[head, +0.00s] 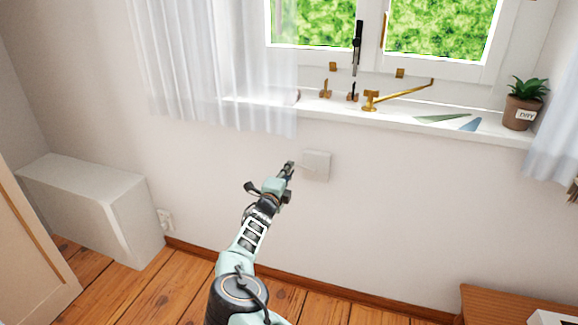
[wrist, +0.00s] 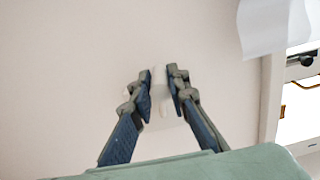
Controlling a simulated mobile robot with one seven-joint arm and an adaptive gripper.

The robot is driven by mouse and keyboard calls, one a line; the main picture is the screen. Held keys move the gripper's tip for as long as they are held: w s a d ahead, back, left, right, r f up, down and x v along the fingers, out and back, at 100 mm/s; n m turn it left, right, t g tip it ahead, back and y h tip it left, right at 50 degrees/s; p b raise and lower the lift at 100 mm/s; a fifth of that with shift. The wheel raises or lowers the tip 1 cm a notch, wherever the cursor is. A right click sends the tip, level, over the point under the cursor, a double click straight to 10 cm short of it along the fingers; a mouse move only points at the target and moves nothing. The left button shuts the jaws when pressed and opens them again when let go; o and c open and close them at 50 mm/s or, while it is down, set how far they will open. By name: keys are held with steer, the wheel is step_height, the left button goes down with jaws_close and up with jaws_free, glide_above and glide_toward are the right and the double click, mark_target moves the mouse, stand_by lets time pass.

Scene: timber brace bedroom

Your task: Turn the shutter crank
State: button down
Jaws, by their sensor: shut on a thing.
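A square white wall box (head: 316,165) is mounted on the wall below the window sill; I take it to be the shutter crank's housing. My gripper (head: 289,168) is at the left side of this box, reaching up from below. In the wrist view my gripper (wrist: 161,92) has its two dark finger pads on either side of a small pale crank handle (wrist: 158,88) and is shut on it. The handle is nearly the colour of the wall, so its outline is faint. In the head view the handle is hidden behind my fingers.
The white sill (head: 480,128) above holds brass fittings (head: 372,100) and a potted plant (head: 522,108). A sheer curtain (head: 215,70) hangs at upper left. A white cabinet (head: 95,200) stands at left, a wooden table (head: 505,308) at lower right. The wall right of the box is clear.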

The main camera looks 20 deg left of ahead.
steer(key=shift+f+n+b, duration=0.55)
steer(key=shift+f+n, duration=0.55)
steer(key=shift+n, duration=0.4)
steer(key=c, duration=1.8)
jaws_free()
steer(key=shift+c, duration=0.2)
steer(key=s, duration=1.2)
steer(key=shift+a, duration=0.2)
